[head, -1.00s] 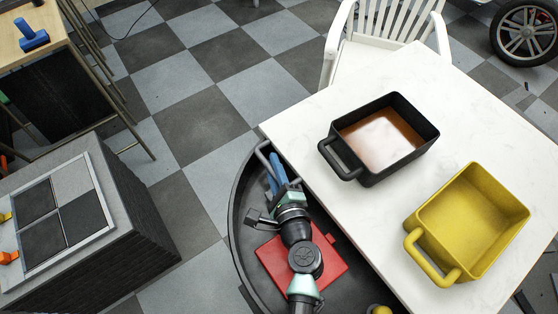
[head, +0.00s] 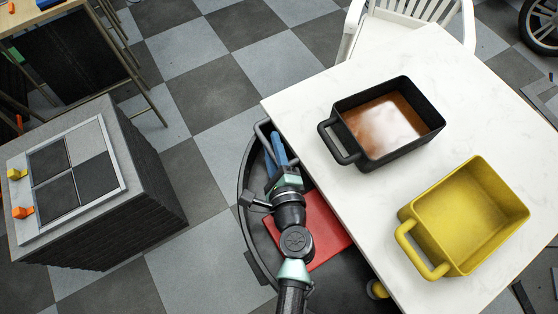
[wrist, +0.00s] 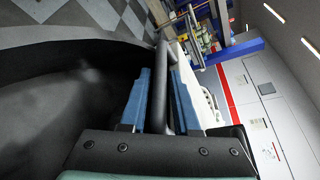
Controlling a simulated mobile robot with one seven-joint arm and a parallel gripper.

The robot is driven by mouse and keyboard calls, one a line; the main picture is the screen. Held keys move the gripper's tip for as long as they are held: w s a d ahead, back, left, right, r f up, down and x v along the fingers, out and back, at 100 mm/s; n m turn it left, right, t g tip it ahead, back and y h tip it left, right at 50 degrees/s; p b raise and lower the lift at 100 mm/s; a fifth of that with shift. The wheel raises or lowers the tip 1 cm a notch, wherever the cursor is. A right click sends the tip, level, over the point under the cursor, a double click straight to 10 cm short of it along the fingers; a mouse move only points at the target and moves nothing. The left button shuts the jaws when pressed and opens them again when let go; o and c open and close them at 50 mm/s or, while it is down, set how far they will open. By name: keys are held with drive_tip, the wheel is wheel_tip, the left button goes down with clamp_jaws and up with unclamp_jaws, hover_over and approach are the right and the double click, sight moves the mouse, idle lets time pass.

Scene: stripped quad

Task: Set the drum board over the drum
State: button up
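A large black round piece (head: 248,215) with a raised rim lies low beside the white table. I cannot tell whether it is the drum board or the drum. A dark bar handle (wrist: 166,75) stands at its far rim. My gripper (head: 273,145) is at that handle, and its blue fingers lie close on both sides of the bar in the wrist view (wrist: 160,85). A flat red board (head: 322,232) shows within the round outline, partly behind my arm. The round piece's right side is hidden under the tabletop.
The white table (head: 320,120) is close on the right, with a black pan (head: 405,140) of brown liquid and a yellow pan (head: 465,215). A white chair (head: 415,25) stands behind. A grey stove block (head: 150,185) is at left. Checkered floor (head: 205,110) between is clear.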

drive_tip(key=b+v, duration=0.2)
drive_tip(key=v, duration=1)
drive_tip(key=shift+s, duration=0.2)
